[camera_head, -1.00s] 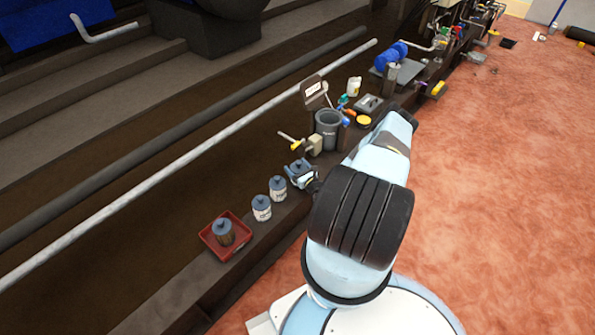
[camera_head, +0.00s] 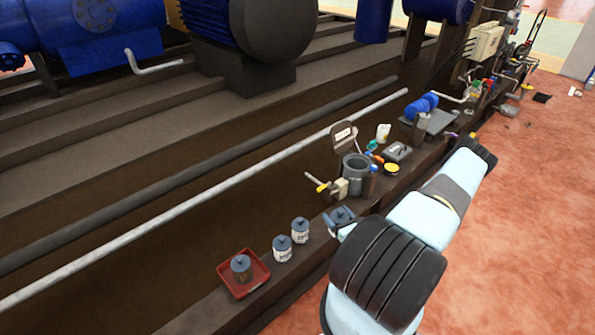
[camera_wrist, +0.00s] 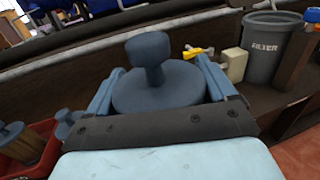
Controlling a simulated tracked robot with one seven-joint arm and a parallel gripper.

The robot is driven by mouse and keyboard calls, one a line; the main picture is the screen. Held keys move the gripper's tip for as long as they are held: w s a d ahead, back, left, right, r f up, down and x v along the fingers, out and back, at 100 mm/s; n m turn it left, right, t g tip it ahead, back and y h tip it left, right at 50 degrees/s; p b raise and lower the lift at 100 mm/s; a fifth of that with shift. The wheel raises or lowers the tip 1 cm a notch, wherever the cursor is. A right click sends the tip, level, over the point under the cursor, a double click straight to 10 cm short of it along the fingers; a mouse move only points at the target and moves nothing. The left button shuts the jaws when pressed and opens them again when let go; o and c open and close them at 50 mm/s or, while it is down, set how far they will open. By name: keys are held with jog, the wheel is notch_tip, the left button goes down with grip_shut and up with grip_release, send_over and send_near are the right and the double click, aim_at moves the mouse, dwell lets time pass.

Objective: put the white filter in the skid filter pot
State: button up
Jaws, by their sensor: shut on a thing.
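My gripper (camera_wrist: 160,85) is shut on a filter (camera_wrist: 155,92) with a blue-grey round cap and knob; a finger is on each side. The cap also shows in the head view (camera_head: 341,215), right of the standing filters. The held filter's body is mostly hidden. The grey skid filter pot (camera_head: 355,178) is open-topped and stands on the skid ledge beyond my gripper. In the wrist view the pot (camera_wrist: 272,52), marked FILTER, is at upper right, apart from the held filter.
Two white filters with blue-grey caps (camera_head: 282,250) (camera_head: 300,232) stand on the ledge to the left. A red tray (camera_head: 262,282) holds a brown filter (camera_head: 241,268). A yellow-handled valve (camera_head: 326,187) sits beside the pot, with its raised lid (camera_head: 343,136) behind. Red floor lies right.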

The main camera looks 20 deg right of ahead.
jog(key=w+a+r, duration=0.3)
jog(key=a+r, duration=0.3)
jog(key=a, duration=0.1)
jog(key=w+a+r+h, duration=0.1)
jog(key=w+a+r, duration=0.3)
jog(key=a+r, duration=0.3)
jog(key=w+a+r+m, duration=0.1)
jog(key=w+a+r, duration=0.3)
jog(key=a+r, duration=0.3)
jog(key=shift+r+h, duration=0.25)
jog(key=shift+h, duration=0.05)
jog(key=shift+d+f, duration=0.1)
jog(key=shift+d, duration=0.05)
